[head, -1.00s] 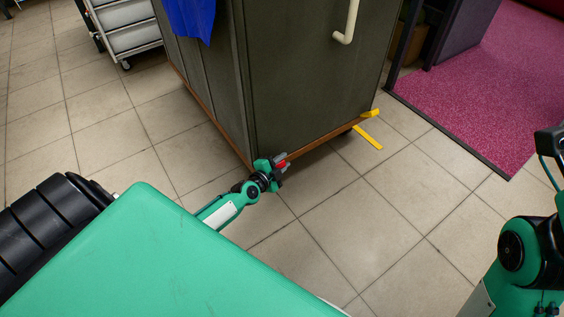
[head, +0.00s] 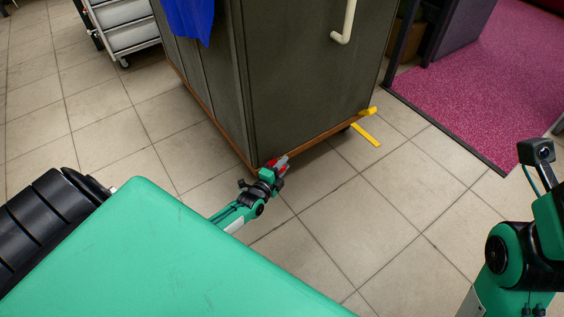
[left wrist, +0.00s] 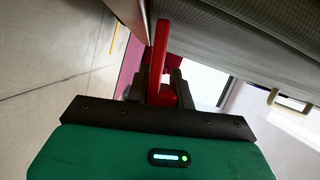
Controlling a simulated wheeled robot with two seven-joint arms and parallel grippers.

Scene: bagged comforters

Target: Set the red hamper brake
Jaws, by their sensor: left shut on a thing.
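The hamper (head: 305,75) is a tall dark grey-green cabinet-like cart with a brown base rim, in the upper middle of the head view. A red brake lever (left wrist: 161,48) sits low at its near corner; in the head view only a small red part (head: 271,161) shows. My left gripper (head: 279,164) is down at that corner. In the left wrist view its dark fingers (left wrist: 163,85) are closed on both sides of the red lever. The lever's lower part is hidden between the fingers. My right arm shows at the right edge of the head view, but its fingers are not visible.
A yellow pedal-like piece (head: 366,112) is at the hamper's right base corner, with a yellow strip (head: 366,135) beside it. A pale handle (head: 346,24) is on the front. A grey cart (head: 127,22) stands upper left. The tiled floor (head: 370,220) in front is clear.

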